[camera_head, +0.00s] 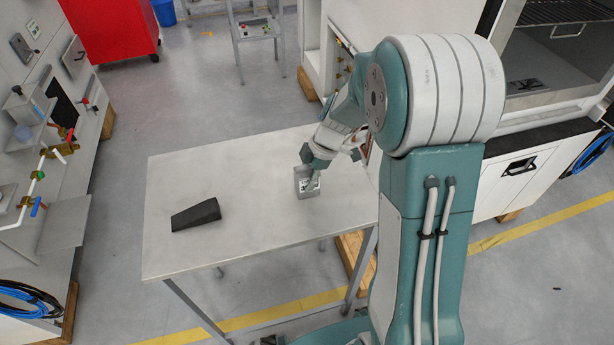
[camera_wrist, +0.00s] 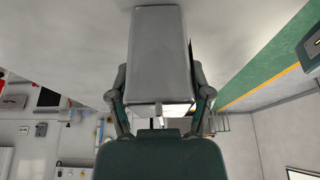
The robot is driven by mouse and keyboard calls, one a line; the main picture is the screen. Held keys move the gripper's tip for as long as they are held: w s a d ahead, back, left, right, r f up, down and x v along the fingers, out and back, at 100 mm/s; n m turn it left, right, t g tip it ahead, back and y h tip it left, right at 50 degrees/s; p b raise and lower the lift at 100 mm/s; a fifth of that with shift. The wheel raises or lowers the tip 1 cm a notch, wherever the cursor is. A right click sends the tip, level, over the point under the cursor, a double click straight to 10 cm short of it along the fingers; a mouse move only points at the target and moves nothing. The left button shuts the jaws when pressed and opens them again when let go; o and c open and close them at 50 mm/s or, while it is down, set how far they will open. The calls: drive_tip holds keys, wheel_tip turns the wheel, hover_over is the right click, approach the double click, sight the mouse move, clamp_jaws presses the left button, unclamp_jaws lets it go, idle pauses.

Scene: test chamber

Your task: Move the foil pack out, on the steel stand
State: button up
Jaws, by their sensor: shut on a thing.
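The foil pack (camera_head: 306,189) is a small silver-grey box at the right part of the pale table with metal legs (camera_head: 255,165), which seems to be the steel stand. My gripper (camera_head: 311,166) is over the pack and shut on it. In the wrist view the pack (camera_wrist: 158,50) is a plain grey block between the two fingers of my gripper (camera_wrist: 159,97), one finger on each side. I cannot tell whether the pack touches the tabletop or hangs just above it. My arm hides the table's right end.
A dark wedge-shaped block (camera_head: 196,214) lies on the table left of the pack. Bare tabletop surrounds it. A wall panel with pipes and valves (camera_head: 45,150) stands at left, a red cabinet (camera_head: 112,28) at the back, and a white bench (camera_head: 530,165) at right.

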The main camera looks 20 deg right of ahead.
drive_tip(key=o, duration=1.3)
drive_tip(key=shift+o, duration=0.2)
drive_tip(key=v, duration=1.2)
drive_tip(key=s+a+r+m+t+h, duration=0.2)
drive_tip(key=s+r+m, duration=0.2)
drive_tip(key=s+m, duration=0.5)
drive_tip(key=s+a+r+m+t+h, duration=0.2)
drive_tip(key=s+r+m+t, duration=0.1)
drive_tip(key=s+m, duration=0.6)
drive_tip(key=s, duration=0.3)
drive_tip(key=shift+r+t, duration=0.3)
drive_tip(key=shift+r, duration=0.1)
drive_tip(key=shift+w+a, duration=0.1)
drive_tip(key=shift+a, duration=0.1)
